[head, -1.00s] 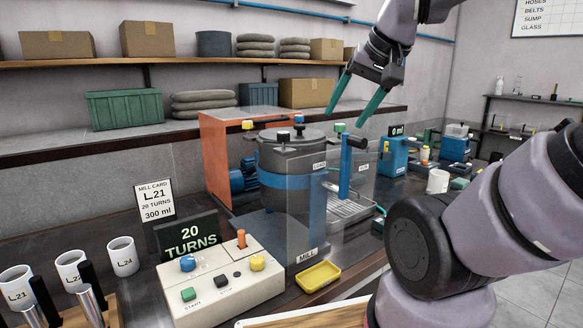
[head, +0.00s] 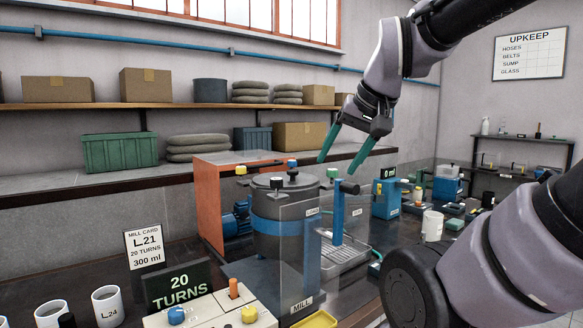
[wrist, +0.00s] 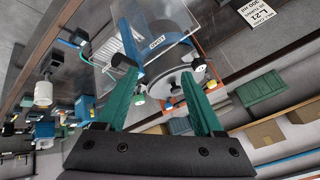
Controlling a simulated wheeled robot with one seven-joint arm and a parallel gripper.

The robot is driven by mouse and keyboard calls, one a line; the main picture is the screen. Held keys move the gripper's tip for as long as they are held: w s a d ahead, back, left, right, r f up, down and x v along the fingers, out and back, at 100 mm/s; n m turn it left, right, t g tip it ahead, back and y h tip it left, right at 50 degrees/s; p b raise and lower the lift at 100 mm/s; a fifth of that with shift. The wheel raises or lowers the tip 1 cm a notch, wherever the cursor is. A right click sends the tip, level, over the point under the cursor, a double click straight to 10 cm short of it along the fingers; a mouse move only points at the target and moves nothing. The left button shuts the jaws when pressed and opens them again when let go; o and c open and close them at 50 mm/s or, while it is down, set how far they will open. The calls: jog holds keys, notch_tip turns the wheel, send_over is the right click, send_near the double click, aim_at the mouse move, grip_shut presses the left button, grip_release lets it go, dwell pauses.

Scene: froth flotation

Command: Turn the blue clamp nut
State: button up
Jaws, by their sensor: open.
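The mill (head: 285,225) is a grey drum with a blue band, behind a clear panel. A small blue nut (head: 292,162) shows at the back of its lid, with a yellow one (head: 240,170) at the left and a green one (head: 332,173) at the right. My gripper (head: 335,167) is open and empty, its green fingers pointing down, and appears above the right side of the mill. In the wrist view, the mill lid (wrist: 178,82) lies beyond the open fingers; I cannot make out the blue nut there.
The clear panel (wrist: 180,22) stands close to the mill. An orange panel (head: 208,205) is behind it. A control box (head: 205,313), a "20 TURNS" display (head: 178,285) and a mug (head: 109,305) are at the front left. A blue device (head: 386,198) stands to the right.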

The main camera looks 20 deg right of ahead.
dwell(0.3)
jog(key=shift+c, duration=1.4)
jog(key=w+r+m+g, duration=0.1)
jog(key=w+r+m, duration=0.15)
jog(key=w, duration=0.45)
jog(key=w+d+r+m+g, duration=0.1)
jog(key=w+r+g, duration=0.1)
jog(key=w+r, duration=0.35)
jog(key=w+r+m+g, duration=0.1)
jog(key=w+r+m, duration=0.1)
jog(key=w, duration=0.6)
jog(key=m+g+h, duration=0.2)
jog(key=m+g, duration=0.1)
jog(key=m, duration=0.4)
send_over(291, 161)
notch_tip(291, 161, down, 6)
jog(key=r, duration=0.1)
jog(key=shift+n, duration=0.25)
jog(key=f, duration=1)
jog(key=shift+w+d+f, duration=0.1)
jog(key=shift+w+f, duration=0.3)
